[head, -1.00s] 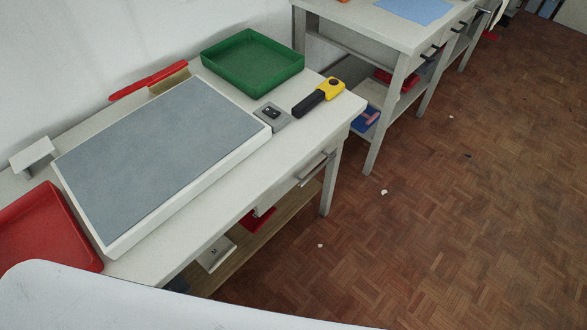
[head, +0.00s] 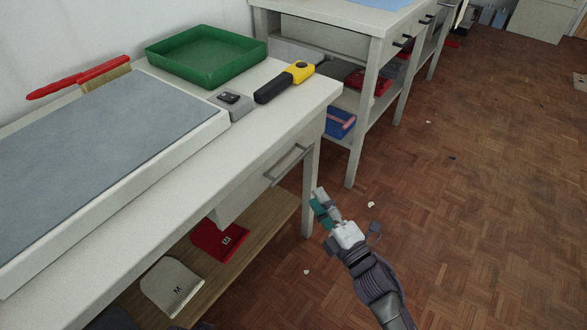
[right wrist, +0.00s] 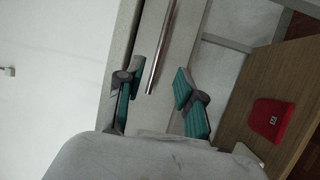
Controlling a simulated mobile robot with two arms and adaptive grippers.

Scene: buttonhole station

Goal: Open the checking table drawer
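The checking table (head: 215,145) carries a drawer (head: 246,188) under its right end. The drawer front looks flush with the table frame, with a grey bar handle (head: 287,165) across it. My right gripper (head: 343,212) is in front of the table's right leg, to the right of and lower than the handle in the head view. In the right wrist view, its teal-padded fingers (right wrist: 166,88) are spread open and empty. The handle (right wrist: 161,45) lies lengthwise ahead of the gap between them, apart from both pads as far as I can tell. My left gripper is not in view.
On the table are a grey inspection panel (head: 95,150), a green tray (head: 205,57), a small grey box (head: 231,105) and a yellow-black tool (head: 285,82).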

